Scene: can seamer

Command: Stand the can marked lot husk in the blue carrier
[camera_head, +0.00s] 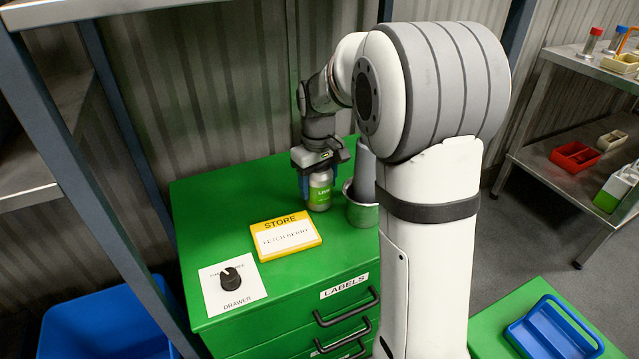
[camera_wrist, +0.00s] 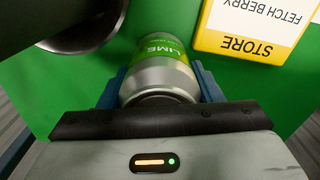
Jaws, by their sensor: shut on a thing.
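My gripper (camera_head: 319,180) is shut on a silver can with a green label (camera_head: 320,194), over the top of the green cabinet. In the wrist view, the blue fingers of my gripper (camera_wrist: 160,86) are on either side of the can (camera_wrist: 162,58), and its label reads "LIME". I see no lot mark on its visible side. The can is upright; I cannot tell whether its base touches the cabinet top. A blue carrier with a handle (camera_head: 535,344) sits on a low green surface at the lower right. No can marked lot husk is readable.
A metal cup (camera_head: 361,213) stands right of the can. A yellow "STORE" sign reading "FETCH BERRY" (camera_head: 285,237) and a "DRAWER" knob (camera_head: 230,279) are on the cabinet (camera_head: 210,205). A blue bin (camera_head: 95,325) is at lower left. Metal shelves with trays (camera_head: 575,157) stand at right.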

